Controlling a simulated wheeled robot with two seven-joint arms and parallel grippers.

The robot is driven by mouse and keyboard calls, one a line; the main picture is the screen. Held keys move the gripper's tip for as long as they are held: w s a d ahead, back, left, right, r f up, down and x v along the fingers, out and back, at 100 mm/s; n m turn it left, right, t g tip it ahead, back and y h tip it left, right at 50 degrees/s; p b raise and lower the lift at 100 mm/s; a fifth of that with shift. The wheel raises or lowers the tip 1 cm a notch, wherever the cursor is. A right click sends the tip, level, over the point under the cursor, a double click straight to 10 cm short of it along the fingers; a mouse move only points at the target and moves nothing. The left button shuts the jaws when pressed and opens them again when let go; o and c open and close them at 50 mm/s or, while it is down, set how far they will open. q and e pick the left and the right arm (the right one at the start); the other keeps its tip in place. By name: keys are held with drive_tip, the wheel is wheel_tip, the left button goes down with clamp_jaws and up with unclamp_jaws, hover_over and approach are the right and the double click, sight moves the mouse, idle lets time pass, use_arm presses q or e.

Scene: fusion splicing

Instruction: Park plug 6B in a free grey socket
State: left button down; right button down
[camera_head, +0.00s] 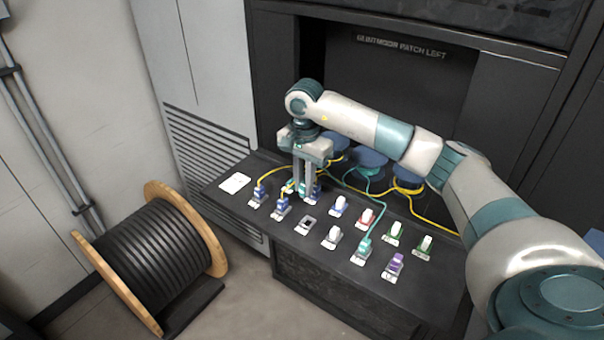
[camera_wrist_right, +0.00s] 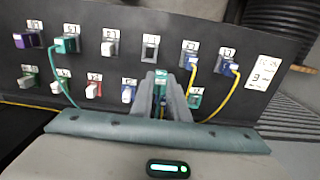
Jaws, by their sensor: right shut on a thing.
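My right gripper (camera_head: 304,196) points down over the far-left part of the sloped panel. It is shut on a teal plug, which shows between the fingers in the right wrist view (camera_wrist_right: 160,88). The fingers hide much of it; I cannot tell whether it is seated or lifted, nor read its label. One socket with a dark opening and grey frame (camera_head: 306,225) stands empty in the near row, to the right of the gripper; it also shows in the right wrist view (camera_wrist_right: 150,48). My left gripper is not in view.
Two blue plugs (camera_head: 281,206) with yellow cables are left of the empty socket. White (camera_head: 332,237), teal (camera_head: 363,247) and purple (camera_head: 394,265) plugs are to its right. Red (camera_head: 365,217) and green ones stand behind. Loose cables cross the panel's back. A cable drum (camera_head: 150,255) stands left.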

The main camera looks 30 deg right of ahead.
drive_tip(key=s+f+b, duration=0.1)
drive_tip(key=f, duration=0.1)
drive_tip(key=s+f+b, duration=0.1)
drive_tip(key=f+b, duration=0.1)
drive_tip(key=s+a+f+b, duration=0.1)
drive_tip(key=f, duration=0.1)
drive_tip(key=shift+f+b, duration=0.15)
drive_tip(key=shift+b, duration=0.25)
idle(0.3)
drive_tip(key=shift+s+b, duration=0.1)
drive_tip(key=shift+b, duration=0.45)
idle(1.1)
drive_tip(key=shift+d, duration=0.1)
drive_tip(key=shift+f, duration=0.1)
idle(0.3)
drive_tip(key=shift+d, duration=0.1)
drive_tip(key=shift+f+b, duration=0.2)
drive_tip(key=shift+b, duration=0.25)
